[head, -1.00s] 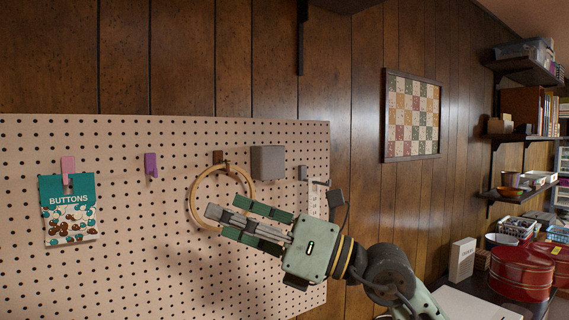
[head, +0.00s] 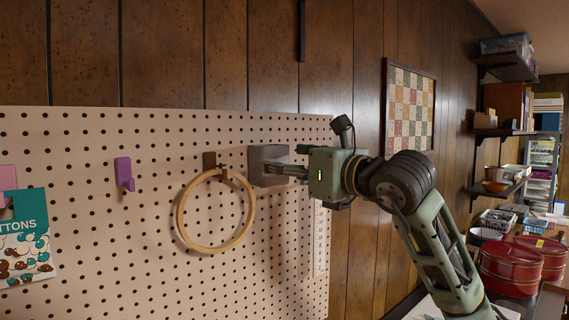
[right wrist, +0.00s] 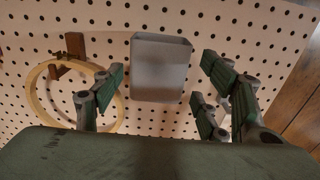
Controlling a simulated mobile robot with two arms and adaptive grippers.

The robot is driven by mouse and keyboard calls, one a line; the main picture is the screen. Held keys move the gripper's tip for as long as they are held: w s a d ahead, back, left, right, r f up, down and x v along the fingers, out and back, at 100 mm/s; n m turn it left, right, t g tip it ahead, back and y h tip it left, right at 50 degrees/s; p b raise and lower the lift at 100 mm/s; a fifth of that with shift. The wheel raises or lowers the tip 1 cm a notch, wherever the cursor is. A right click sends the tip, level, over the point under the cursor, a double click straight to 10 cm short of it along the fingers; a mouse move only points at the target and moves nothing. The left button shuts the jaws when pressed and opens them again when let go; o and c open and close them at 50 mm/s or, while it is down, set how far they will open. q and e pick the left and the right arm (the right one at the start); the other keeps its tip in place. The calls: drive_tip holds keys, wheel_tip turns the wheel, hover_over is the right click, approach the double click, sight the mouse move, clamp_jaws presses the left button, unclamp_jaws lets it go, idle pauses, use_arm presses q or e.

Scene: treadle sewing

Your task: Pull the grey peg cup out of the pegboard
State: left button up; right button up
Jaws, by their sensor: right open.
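The grey peg cup (head: 268,158) hangs on the pegboard (head: 90,220), near its upper right part. In the right wrist view the cup (right wrist: 160,65) is ahead, between the spread fingers. My right gripper (head: 284,171) is open, with its fingers pointing left at the cup and overlapping it in the head view. In the right wrist view the gripper (right wrist: 161,82) shows green finger pads on both sides of the cup, with gaps seen between pads and cup. Whether any finger touches it is unclear. My left gripper is out of view.
A wooden hoop (head: 183,229) hangs on a brown peg just left of the cup. A purple peg (head: 124,172) and a buttons packet (head: 25,255) are farther left. A white ruler-like strip (head: 320,240) hangs below my right gripper.

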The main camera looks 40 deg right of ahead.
sight(275, 184)
drive_tip(key=w, duration=0.1)
drive_tip(key=w+p, duration=0.1)
drive_tip(key=w, duration=0.2)
drive_tip(key=shift+a+r+p, duration=0.15)
drive_tip(key=shift+a+p, duration=0.1)
drive_tip(key=shift+p, duration=0.15)
drive_tip(key=shift+w+f, duration=0.2)
drive_tip(key=shift+w, duration=0.75)
drive_tip(key=c, duration=0.9)
drive_tip(key=o, duration=0.5)
drive_tip(key=shift+c, duration=0.2)
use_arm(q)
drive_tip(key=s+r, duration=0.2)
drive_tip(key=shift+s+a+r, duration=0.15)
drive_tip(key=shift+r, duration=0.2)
use_arm(e)
drive_tip(key=c, duration=1)
